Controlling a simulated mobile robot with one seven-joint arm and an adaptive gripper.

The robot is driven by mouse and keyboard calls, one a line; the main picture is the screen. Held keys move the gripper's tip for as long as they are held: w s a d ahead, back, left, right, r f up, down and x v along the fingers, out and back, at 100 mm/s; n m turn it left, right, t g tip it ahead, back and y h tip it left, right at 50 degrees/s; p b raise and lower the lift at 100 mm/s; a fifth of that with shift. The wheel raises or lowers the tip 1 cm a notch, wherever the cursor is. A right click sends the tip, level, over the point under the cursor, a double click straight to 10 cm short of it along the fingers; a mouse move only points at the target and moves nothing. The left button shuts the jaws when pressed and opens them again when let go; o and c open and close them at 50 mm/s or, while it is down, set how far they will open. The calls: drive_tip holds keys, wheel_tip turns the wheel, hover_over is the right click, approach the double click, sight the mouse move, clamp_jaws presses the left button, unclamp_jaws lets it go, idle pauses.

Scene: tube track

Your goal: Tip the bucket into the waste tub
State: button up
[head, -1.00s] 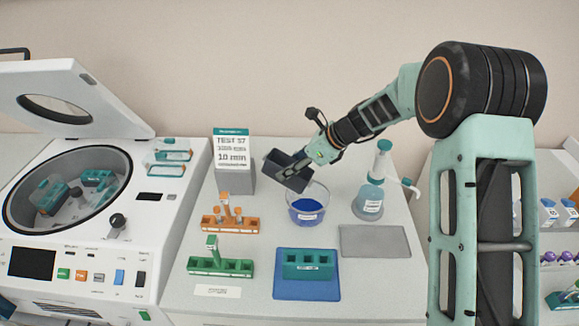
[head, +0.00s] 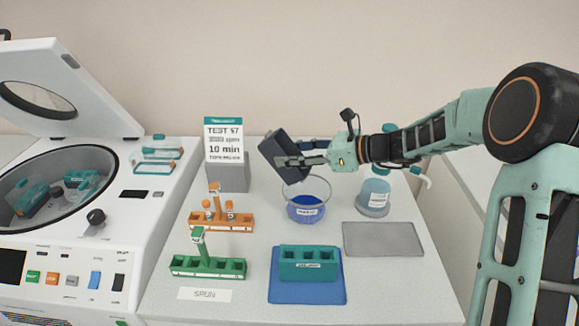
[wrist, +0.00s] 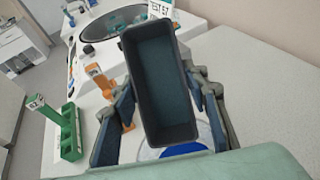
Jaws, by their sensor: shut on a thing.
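The bucket is a dark grey rectangular box (head: 282,155). My gripper (head: 305,160) is shut on it and holds it tilted above the waste tub. In the wrist view the bucket (wrist: 160,85) lies between the two fingers, and its visible interior looks empty. The waste tub (head: 306,208) is a clear round bowl with blue contents or a blue base and a white label. It stands on the bench just below the bucket. In the wrist view the bucket hides most of the tub (wrist: 185,148).
An open centrifuge (head: 60,190) stands at left. A sign block (head: 228,176), an orange rack (head: 221,221) and a green rack (head: 207,266) stand left of the tub. A teal rack on a blue mat (head: 306,290), a grey mat (head: 383,240) and a dispenser bottle (head: 374,196) are nearby.

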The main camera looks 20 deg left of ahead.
sight(308, 172)
drive_tip(key=shift+s+d+f+y+b, duration=0.1)
drive_tip(key=shift+d+y+b, duration=0.4)
drive_tip(key=shift+b, duration=1.05)
drive_tip(key=shift+w+d+f+y+b, duration=0.15)
drive_tip(key=shift+y+b, duration=0.7)
drive_tip(key=shift+b, duration=0.65)
drive_tip(key=shift+s+d+f+y+b, duration=0.15)
drive_tip(key=shift+y+b, duration=0.5)
drive_tip(key=shift+b, duration=0.9)
drive_tip(key=d+y+b, duration=0.1)
drive_tip(key=b, duration=0.1)
drive_tip(key=y+b, duration=0.2)
drive_tip(key=shift+d+f+t+b, duration=0.15)
drive_tip(key=shift+d+t+b, duration=0.15)
drive_tip(key=shift+d+t, duration=0.1)
drive_tip(key=shift+s+d+y+b, duration=0.1)
drive_tip(key=shift+d+y+b, duration=0.25)
drive_tip(key=shift+y+b, duration=0.45)
drive_tip(key=shift+s+d+r+y, duration=0.1)
drive_tip(key=shift+d+r+y, duration=0.2)
drive_tip(key=shift+r+y, duration=0.3)
drive_tip(key=shift+f, duration=0.1)
